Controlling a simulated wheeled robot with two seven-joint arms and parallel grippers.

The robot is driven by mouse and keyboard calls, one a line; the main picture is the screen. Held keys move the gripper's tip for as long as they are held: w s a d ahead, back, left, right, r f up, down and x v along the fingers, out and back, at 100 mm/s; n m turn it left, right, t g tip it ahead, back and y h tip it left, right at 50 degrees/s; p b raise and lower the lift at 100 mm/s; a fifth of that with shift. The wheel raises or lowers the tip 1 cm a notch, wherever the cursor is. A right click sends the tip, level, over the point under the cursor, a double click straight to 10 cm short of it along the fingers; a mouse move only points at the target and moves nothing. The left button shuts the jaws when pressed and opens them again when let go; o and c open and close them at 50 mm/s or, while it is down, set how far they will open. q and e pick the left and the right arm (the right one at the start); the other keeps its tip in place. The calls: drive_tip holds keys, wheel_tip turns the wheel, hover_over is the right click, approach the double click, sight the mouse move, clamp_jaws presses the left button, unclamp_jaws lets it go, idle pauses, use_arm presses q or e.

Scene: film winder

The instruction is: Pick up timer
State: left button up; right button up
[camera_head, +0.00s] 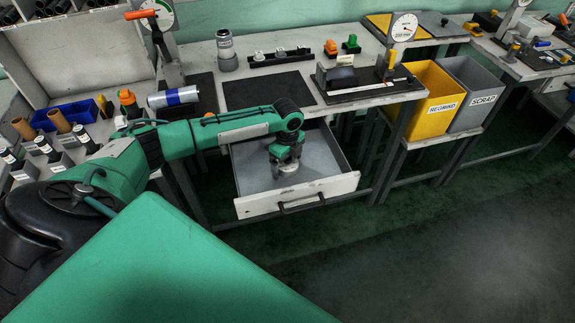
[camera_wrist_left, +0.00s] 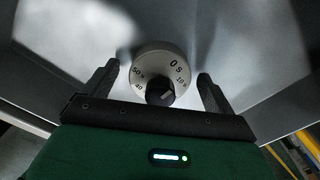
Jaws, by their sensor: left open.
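The timer (camera_wrist_left: 150,66) is a round white dial with a black knob and printed numbers, lying in the open drawer. In the head view only part of the timer (camera_head: 289,168) shows below my left gripper (camera_head: 287,158). In the left wrist view my left gripper (camera_wrist_left: 158,82) is open, with one dark finger on each side of the timer and gaps between. The drawer (camera_head: 298,197) is pulled out under the bench and looks otherwise empty. My right gripper is not in view.
The bench top (camera_head: 222,65) above the drawer carries a dark mat (camera_head: 268,90) and a black device (camera_head: 345,80). A yellow bin (camera_head: 430,105) and a grey bin (camera_head: 478,95) stand at right. The floor in front is clear.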

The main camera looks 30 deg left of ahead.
use_arm(q)
drive_tip(key=c, duration=1.2)
drive_tip(key=shift+c, duration=0.2)
